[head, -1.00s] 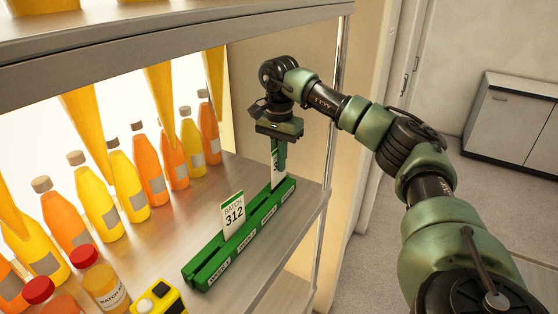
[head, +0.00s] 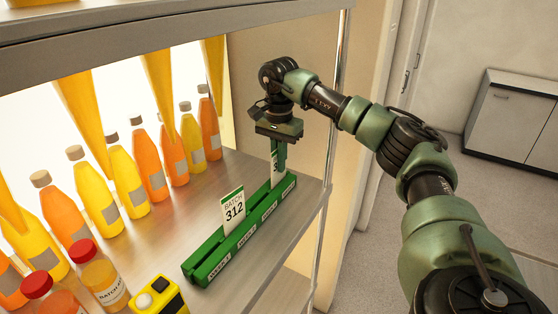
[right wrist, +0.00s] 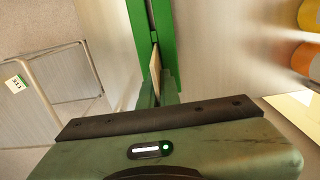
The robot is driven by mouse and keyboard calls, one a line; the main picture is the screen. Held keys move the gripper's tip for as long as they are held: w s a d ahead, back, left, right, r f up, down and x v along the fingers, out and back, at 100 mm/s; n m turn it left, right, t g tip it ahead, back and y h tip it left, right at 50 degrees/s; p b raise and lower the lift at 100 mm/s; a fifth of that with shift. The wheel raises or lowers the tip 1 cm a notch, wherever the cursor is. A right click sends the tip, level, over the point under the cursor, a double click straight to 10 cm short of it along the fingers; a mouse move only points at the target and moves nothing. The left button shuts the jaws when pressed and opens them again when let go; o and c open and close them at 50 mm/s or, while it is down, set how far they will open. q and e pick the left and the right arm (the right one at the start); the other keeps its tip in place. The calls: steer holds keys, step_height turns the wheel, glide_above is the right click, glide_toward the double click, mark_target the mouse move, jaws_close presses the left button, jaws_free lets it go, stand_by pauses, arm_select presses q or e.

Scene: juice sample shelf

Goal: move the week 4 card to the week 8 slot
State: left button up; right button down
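A long green rack (head: 200,270) with labelled slots stands on the shelf. A white card (head: 234,211) reading "BATCH 312" stands upright near its middle. A second white card (head: 275,167) stands at the rack's far end, mostly hidden by my right gripper (head: 280,158). In the right wrist view, this card (right wrist: 155,62) shows edge-on between the two close green fingers of my right gripper (right wrist: 157,93), and they look shut on it. Its lower edge is at the rack (right wrist: 163,22). The slot labels are too small to read surely. My left gripper is not in view.
Orange and yellow bottles (head: 150,167) line the back of the shelf. Red-capped jars (head: 99,276) and a yellow-black device (head: 157,296) stand at the front left. A metal post (head: 337,100) rises close to my right arm. Bare shelf lies between rack and bottles.

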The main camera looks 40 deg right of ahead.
steer(key=shift+f, duration=0.5)
stand_by(0.6)
steer(key=shift+f, duration=0.65)
steer(key=c, duration=1.6)
jaws_free()
steer(key=shift+o, duration=0.2)
steer(key=shift+r+b, duration=0.15)
steer(key=shift+b, duration=0.15)
